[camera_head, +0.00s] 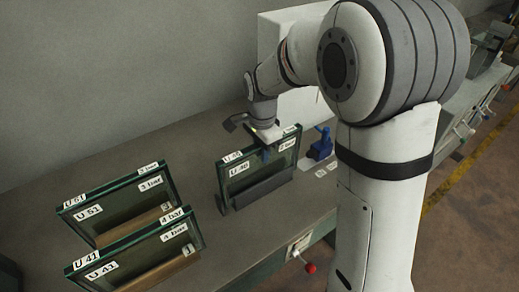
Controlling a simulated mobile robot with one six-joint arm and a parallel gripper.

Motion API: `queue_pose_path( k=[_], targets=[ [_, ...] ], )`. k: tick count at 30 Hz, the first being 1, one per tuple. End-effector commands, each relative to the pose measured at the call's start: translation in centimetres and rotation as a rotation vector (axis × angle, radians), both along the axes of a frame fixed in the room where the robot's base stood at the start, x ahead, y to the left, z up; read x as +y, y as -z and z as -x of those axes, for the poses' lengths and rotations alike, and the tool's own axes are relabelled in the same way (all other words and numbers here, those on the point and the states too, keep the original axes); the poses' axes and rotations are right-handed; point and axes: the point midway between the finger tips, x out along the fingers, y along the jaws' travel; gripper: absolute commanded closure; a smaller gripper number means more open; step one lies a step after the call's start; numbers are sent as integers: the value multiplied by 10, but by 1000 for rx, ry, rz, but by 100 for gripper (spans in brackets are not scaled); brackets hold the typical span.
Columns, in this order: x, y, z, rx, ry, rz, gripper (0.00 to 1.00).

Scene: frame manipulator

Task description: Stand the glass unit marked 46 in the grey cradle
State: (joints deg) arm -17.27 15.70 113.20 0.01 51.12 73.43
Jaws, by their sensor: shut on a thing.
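The glass unit marked 46 (250,170) is a dark-edged, see-through pane unit with white labels along its top; its number is small and hard to read. It stands upright, its lower part behind the front wall of the grey cradle (262,191). I cannot tell whether its bottom edge rests fully in the cradle. My gripper (266,153) comes down from above and is shut on the top edge of this unit, near its middle. The far side of the cradle is hidden behind the glass.
Glass units marked 51 (120,205) and 41 (135,252) stand in brown wooden holders at the left. A blue tool (320,144) and small white cards stand right of the cradle. A red knob (310,267) sticks out at the bench's front edge. The bench between the holders and cradle is clear.

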Motion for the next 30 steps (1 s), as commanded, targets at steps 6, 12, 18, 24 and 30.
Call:
queue_pose_path(
  k=[6, 12, 18, 24, 30],
  targets=[
    [0, 0, -1, -3, -1, -1, 100],
    [1, 0, 0, -3, -1, -1, 100],
    [1, 2, 0, -3, -1, -1, 100],
    [1, 6, 0, -3, -2, -1, 100],
    [1, 6, 0, -2, -2, 0, 100]
  ],
)
